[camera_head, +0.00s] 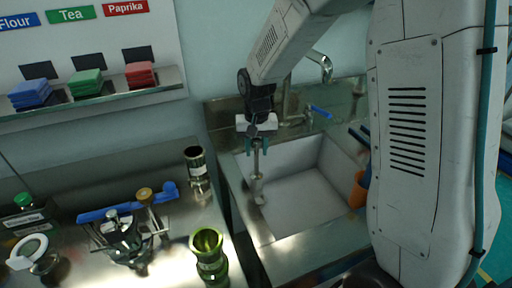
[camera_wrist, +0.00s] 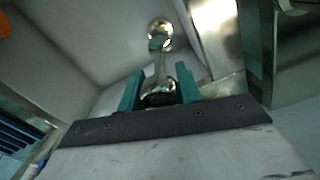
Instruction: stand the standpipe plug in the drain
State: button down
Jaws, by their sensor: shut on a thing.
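My gripper (camera_head: 257,146) hangs over the left side of the sink basin (camera_head: 315,190) in the head view. Its teal fingers are shut on the standpipe plug (camera_head: 257,168), a slim metal rod with a wider pale lower end. The plug hangs roughly upright, its lower end at or near the basin's left wall; I cannot tell whether it touches anything. In the wrist view the shiny metal plug (camera_wrist: 160,65) stands out between the teal fingers (camera_wrist: 160,92), with a rounded far end. I cannot make out the drain in either view.
A tap (camera_head: 321,67) with a blue lever (camera_head: 320,111) stands behind the basin. An orange cup (camera_head: 358,190) is at the basin's right. On the left counter are a green vase-like vessel (camera_head: 208,255), a dark metal cup (camera_head: 196,168) and a clamp-like device (camera_head: 122,232).

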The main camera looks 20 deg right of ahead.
jog(key=shift+f, duration=2.05)
dwell(1.9)
jog(key=c, duration=0.9)
grip_release()
notch_tip(320, 180, up, 8)
jog(key=shift+f, duration=0.1)
